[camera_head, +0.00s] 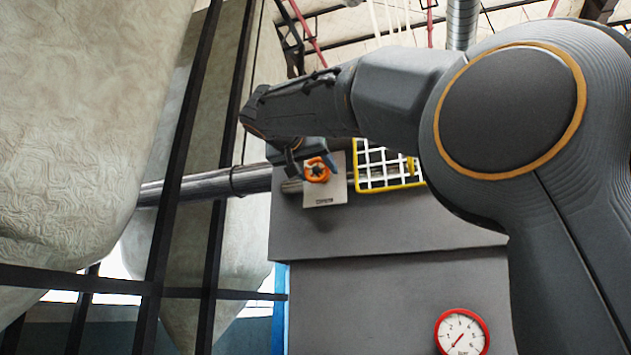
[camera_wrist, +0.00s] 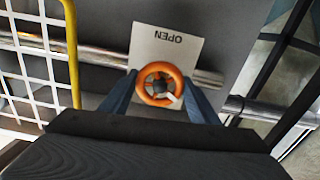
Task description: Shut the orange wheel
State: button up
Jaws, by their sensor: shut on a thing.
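The orange wheel (camera_head: 317,170) is a small handwheel in front of a pale plate (camera_head: 325,193) on the grey machine. In the wrist view the orange wheel (camera_wrist: 160,84) sits between the two blue-grey fingers of my gripper (camera_wrist: 161,98), which is shut on its rim from both sides. The plate (camera_wrist: 165,48) behind it reads "OPEN", upside down in this view. A small light mark shows at the wheel's lower right. In the head view my gripper (camera_head: 305,160) reaches the wheel from above, and my arm hides part of the area.
A metal pipe (camera_head: 215,184) runs behind the wheel. A yellow-framed white grid (camera_head: 385,167) stands just right of the plate. A red-rimmed gauge (camera_head: 462,332) is lower on the machine. Dark frame bars and big pale bags (camera_head: 80,120) fill the left.

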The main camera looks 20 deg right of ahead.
jog(key=m+b, duration=0.2)
jog(key=b, duration=0.1)
jog(key=shift+w+f+m+b, duration=0.1)
jog(key=shift+f+m+b, duration=0.1)
jog(key=shift+m+b, duration=0.15)
jog(key=m+b, duration=0.2)
jog(key=shift+m, duration=0.35)
jog(key=m+b, duration=0.2)
jog(key=m, duration=0.2)
jog(key=shift+r, duration=0.15)
jog(key=shift+r+m+b, duration=0.1)
jog(key=shift+m+b, duration=0.45)
jog(key=shift+m, duration=0.75)
jog(key=o, duration=1.1)
jog(key=shift+c, duration=0.2)
